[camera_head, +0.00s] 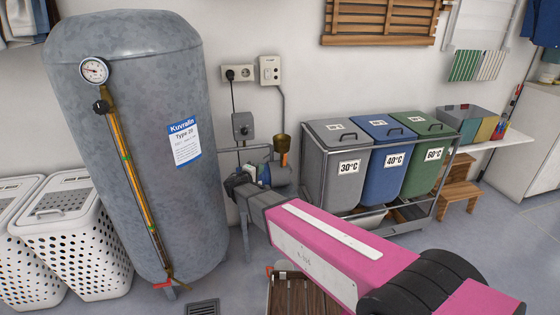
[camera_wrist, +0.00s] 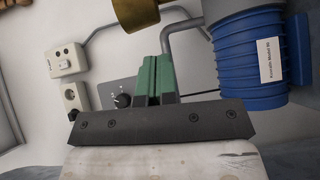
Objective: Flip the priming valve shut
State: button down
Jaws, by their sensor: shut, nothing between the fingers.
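A brass funnel-shaped cup (camera_head: 282,142) stands on the pipework by the wall, right of the big grey tank. An orange piece (camera_head: 284,159), which looks like the valve's lever, shows just below it. Its exact angle is too small to tell. In the wrist view the brass part (camera_wrist: 136,12) is at the top, and the orange piece does not show. My gripper (camera_wrist: 160,62) is shut and empty, its green fingers together below the brass part and apart from it in the picture. In the head view my gripper (camera_head: 248,174) is left of the orange piece and partly hides the pump area.
The blue pump motor (camera_wrist: 250,62) is close on the right in the wrist view. A switch box with a knob (camera_wrist: 118,94) and sockets (camera_wrist: 68,62) are on the wall. The grey tank (camera_head: 135,150) stands left; lidded bins (camera_head: 345,170) stand right.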

aim_at(284, 159)
jog(key=shift+w+d, duration=0.1)
jog(key=s+d+x, duration=0.1)
jog(key=d+x, duration=0.1)
jog(key=x, duration=1)
jog(key=shift+d, duration=0.35)
